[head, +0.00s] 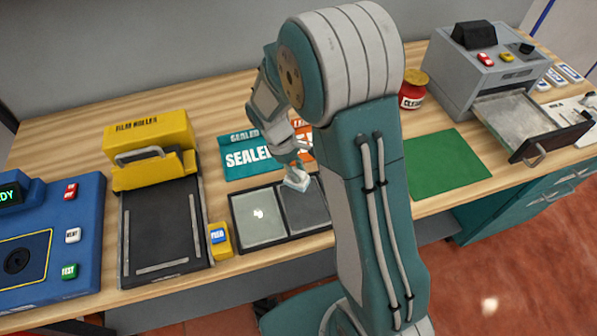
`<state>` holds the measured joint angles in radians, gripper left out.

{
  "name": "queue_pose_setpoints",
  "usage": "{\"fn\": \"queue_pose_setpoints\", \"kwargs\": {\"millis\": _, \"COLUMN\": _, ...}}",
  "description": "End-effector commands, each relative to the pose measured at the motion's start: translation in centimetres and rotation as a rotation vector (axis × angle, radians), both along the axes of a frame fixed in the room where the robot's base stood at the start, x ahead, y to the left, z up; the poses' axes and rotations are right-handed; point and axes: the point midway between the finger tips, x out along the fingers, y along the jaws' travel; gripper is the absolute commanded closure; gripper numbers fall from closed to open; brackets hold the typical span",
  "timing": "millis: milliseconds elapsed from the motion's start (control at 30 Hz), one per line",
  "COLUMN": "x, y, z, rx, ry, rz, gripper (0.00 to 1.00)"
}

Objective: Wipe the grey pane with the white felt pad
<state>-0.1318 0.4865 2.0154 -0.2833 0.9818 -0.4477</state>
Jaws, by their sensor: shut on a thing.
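A dark frame on the bench holds two panes side by side. The left pane (262,231) is light grey with a small white mark near its middle. The right pane (306,211) is darker grey and partly hidden by my arm. My gripper (294,171) points down at the far edge of the right pane and is shut on the white felt pad (297,182). The pad is at or just above the far left part of the right pane; I cannot tell whether it touches.
A yellow machine (150,143) with a black bed and a small yellow block (219,238) stand left of the frame. Teal (240,158) and orange packets lie behind it. A green mat (447,165), a red jar (412,95) and a grey machine with an open drawer (510,105) are right.

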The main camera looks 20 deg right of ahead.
Motion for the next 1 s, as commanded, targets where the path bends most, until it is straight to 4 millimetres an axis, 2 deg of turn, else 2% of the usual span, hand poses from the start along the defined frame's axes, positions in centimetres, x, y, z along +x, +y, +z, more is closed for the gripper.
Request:
{"fn": "queue_pose_setpoints", "kwargs": {"millis": 100, "x": 0.0, "y": 0.1, "z": 2.0, "rx": 0.001, "ry": -0.006, "rz": -0.002, "gripper": 1.00}}
{"fn": "queue_pose_setpoints", "kwargs": {"millis": 700, "x": -0.1, "y": 0.4, "z": 7.1, "rx": 0.000, "ry": -0.002, "rz": -0.006, "gripper": 1.00}}
{"fn": "queue_pose_setpoints", "kwargs": {"millis": 1000, "x": -0.2, "y": 0.4, "z": 7.8, "rx": 0.000, "ry": 0.000, "rz": -0.007, "gripper": 1.00}}
